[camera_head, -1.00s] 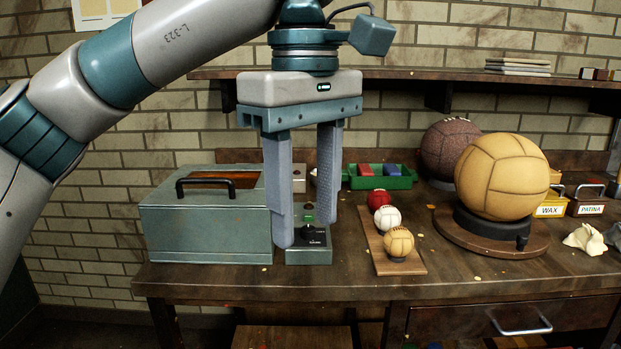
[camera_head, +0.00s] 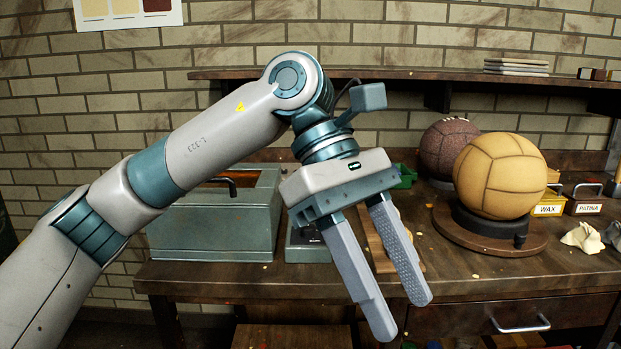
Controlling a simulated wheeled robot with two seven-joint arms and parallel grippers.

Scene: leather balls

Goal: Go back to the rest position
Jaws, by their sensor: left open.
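My left gripper (camera_head: 408,320) is open, with nothing between its two grey fingers. It tilts down and to the right in front of the workbench's front edge. My left arm reaches in from the lower left and bends at the top near the shelf. The gripper hides most of the wooden board (camera_head: 376,250) and the small balls on it. My right gripper is not in view.
The workbench (camera_head: 470,270) carries a grey-green metal box (camera_head: 215,225) and a control box (camera_head: 305,245). A large tan ball (camera_head: 500,175) sits on a round stand, with a dark brown ball (camera_head: 446,148) behind it. WAX (camera_head: 548,207) and PATINA (camera_head: 588,205) bins stand right.

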